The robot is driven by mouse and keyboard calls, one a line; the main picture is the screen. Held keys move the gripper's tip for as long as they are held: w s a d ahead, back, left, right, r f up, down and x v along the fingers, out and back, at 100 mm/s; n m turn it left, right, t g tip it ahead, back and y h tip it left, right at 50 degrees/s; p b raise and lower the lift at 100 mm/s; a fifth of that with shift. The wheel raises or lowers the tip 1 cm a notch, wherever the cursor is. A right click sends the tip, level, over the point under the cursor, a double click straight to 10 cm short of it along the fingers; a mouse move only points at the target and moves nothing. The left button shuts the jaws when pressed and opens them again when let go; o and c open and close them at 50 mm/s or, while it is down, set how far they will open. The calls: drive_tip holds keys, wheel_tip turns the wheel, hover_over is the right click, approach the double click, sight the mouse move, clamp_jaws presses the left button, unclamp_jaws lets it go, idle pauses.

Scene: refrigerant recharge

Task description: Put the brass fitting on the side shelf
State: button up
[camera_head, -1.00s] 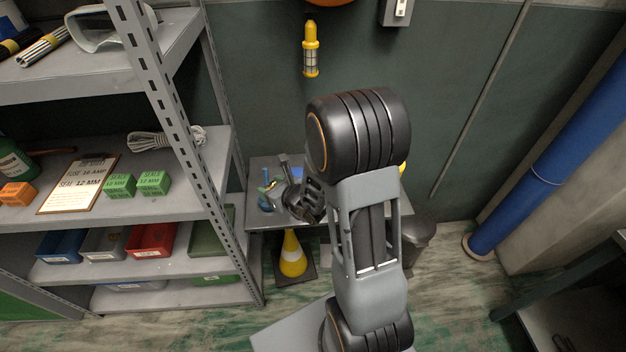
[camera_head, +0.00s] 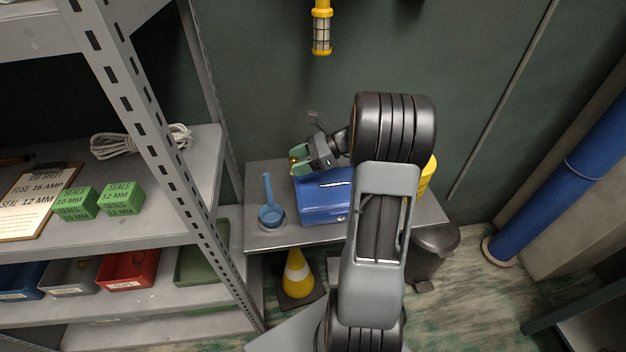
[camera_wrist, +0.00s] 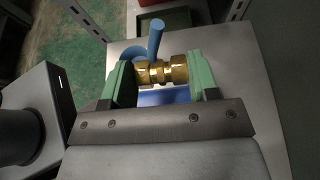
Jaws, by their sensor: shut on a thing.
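The brass fitting (camera_wrist: 160,71) shows in the wrist view, held crosswise between the two green finger pads of my gripper (camera_wrist: 155,80). In the head view my gripper (camera_head: 299,161) is above the back left part of a blue box, and only a small bit of the brass fitting (camera_head: 292,159) shows at the fingertips. The side shelf could be the small grey metal table (camera_head: 270,238) by the wall or the grey shelf rack (camera_head: 205,200) at left; I cannot tell which.
The blue box (camera_head: 325,205) and a blue ladle-like scoop (camera_head: 270,213) stand on the table. A yellow container (camera_head: 428,178) is at its right end. Green seal boxes (camera_head: 120,197) and a clipboard (camera_head: 35,200) lie on the rack. A cone (camera_head: 298,273) stands below.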

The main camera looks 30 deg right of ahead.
drive_tip(key=w+f, duration=0.4)
drive_tip(key=w, duration=0.4)
drive_tip(key=b, duration=0.1)
hover_over(283, 173)
drive_tip(key=f, duration=0.5)
drive_tip(key=shift+s, duration=0.3)
drive_tip(key=shift+w+f, duration=0.25)
drive_tip(key=shift+f, duration=0.15)
drive_tip(key=shift+d+f+b, duration=0.1)
drive_tip(key=shift+f+b, duration=0.3)
drive_tip(key=shift+f, duration=1.05)
drive_tip(key=shift+f, duration=0.1)
drive_tip(key=shift+f, duration=0.15)
drive_tip(key=o, duration=0.9)
drive_tip(key=shift+o, duration=0.2)
